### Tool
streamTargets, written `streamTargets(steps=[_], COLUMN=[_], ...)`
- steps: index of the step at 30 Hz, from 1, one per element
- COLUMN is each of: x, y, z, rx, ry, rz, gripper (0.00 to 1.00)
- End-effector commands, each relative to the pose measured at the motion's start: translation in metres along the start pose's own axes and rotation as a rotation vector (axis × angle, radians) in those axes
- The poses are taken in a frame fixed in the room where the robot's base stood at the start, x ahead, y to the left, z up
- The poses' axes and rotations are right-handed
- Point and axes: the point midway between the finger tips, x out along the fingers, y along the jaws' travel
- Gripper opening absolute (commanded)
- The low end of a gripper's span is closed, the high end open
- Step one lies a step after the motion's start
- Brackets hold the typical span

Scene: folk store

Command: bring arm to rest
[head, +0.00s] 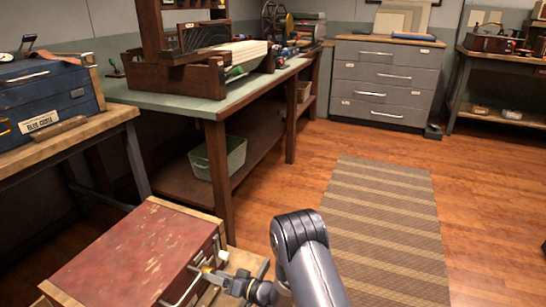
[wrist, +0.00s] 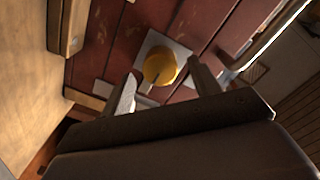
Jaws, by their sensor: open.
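My gripper (head: 208,274) is at the front of a low red wooden chest (head: 130,252) in the lower left of the head view. In the wrist view my gripper (wrist: 161,76) is open, its two fingers spread to either side of a round yellow knob (wrist: 160,66). The knob sits on a pale square plate (wrist: 151,43) on the chest's red front (wrist: 115,35). I cannot tell whether the fingers touch it. My arm (head: 305,255) comes in from the bottom of the head view.
A metal handle bar (head: 182,288) is on the chest front, close to my gripper. A blue case (head: 45,98) stands on a bench at left. A long green-topped workbench (head: 215,98) runs behind. A striped rug (head: 385,215) and open wooden floor lie at right.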

Motion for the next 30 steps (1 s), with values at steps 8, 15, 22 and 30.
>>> streamTargets(steps=[8, 15, 22, 30], x=[0.0071, 0.0068, 0.0067, 0.0067], y=[-0.0009, -0.0013, -0.0017, -0.0023], z=[-0.0004, -0.0001, -0.0001, -0.0003], rx=[-0.186, -0.374, -0.553, -0.761], ry=[0.005, 0.008, 0.012, 0.015], rz=[0.003, 0.007, 0.011, 0.015], gripper=[0.59, 0.59, 0.59, 0.59])
